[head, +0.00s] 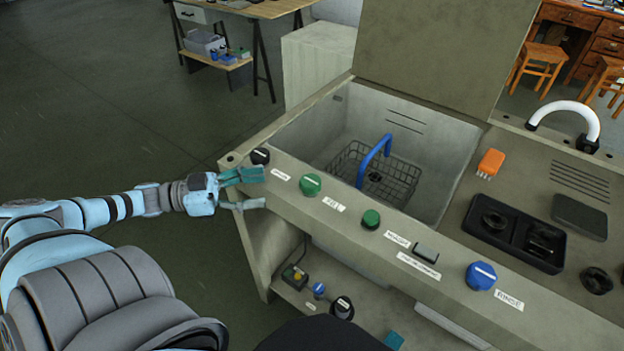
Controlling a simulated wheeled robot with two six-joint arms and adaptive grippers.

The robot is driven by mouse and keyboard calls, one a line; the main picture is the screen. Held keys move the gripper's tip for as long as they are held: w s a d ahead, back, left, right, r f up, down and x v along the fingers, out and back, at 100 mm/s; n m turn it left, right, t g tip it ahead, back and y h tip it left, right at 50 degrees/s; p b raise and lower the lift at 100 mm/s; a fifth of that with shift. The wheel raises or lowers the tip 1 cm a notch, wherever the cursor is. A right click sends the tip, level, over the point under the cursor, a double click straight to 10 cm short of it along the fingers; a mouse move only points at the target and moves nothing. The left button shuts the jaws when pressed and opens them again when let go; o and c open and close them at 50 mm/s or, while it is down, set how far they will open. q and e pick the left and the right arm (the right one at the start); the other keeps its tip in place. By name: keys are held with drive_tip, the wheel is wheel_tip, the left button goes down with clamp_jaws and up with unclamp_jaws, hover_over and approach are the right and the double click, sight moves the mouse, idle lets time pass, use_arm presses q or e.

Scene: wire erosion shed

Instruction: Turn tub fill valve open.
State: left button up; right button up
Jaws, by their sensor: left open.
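The machine's front ledge (452,283) carries a row of controls. A green knob with a pale line (311,184) stands left of centre, with a small white label (334,204) beside it that seems to read FILL. A black knob (260,156) sits to its left at the ledge corner. My left gripper (259,190) is open and empty at the ledge's left end. Its upper finger is just below the black knob in the picture, and the green knob is apart to its right. I cannot tell if the finger touches the ledge. My right gripper is out of view.
A plain green button (371,219), a grey switch (425,253) and a blue knob (481,275) continue along the ledge. Behind it is an open tub with a wire basket (400,182) and blue handle (374,160). A lower shelf (285,288) holds small items. Floor is free at left.

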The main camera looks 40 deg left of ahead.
sight(311, 180)
use_arm(q)
drive_tip(key=b+x, duration=0.2)
drive_tip(key=x, duration=0.1)
drive_tip(key=b+x, duration=0.2)
drive_tip(key=x, duration=0.2)
drive_tip(key=b+x, duration=0.2)
drive_tip(key=x, duration=0.2)
drive_tip(key=shift+w+f, duration=0.1)
drive_tip(key=shift+f, duration=0.25)
drive_tip(key=shift+w+d+r+b, duration=0.2)
drive_tip(key=shift+w+d+b, duration=0.1)
drive_tip(key=shift+w+d, duration=0.15)
